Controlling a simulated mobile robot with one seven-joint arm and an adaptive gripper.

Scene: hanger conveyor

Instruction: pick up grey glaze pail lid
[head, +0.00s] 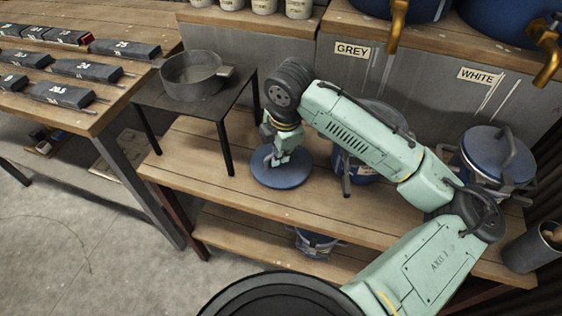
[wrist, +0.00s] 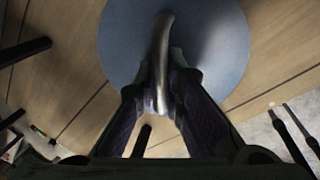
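The grey glaze pail lid (head: 283,178) is a round blue disc lying on the wooden bench, left of the pail under the GREY sign. In the wrist view the lid (wrist: 215,45) fills the top middle, and its curved metal handle (wrist: 161,50) runs down between the fingers. My gripper (head: 277,160) points down over the lid. In the wrist view its fingers (wrist: 162,88) close in on both sides of the handle and appear to touch it. The lid looks flat on the bench. My arm partly hides the grey pail (head: 352,170).
A small dark table (head: 190,107) holding a pan (head: 192,75) stands close to the left of my gripper. A lidded blue pail (head: 487,165) stands at the right under the WHITE sign. Another pail (head: 317,243) sits on the lower shelf. The bench in front of the lid is clear.

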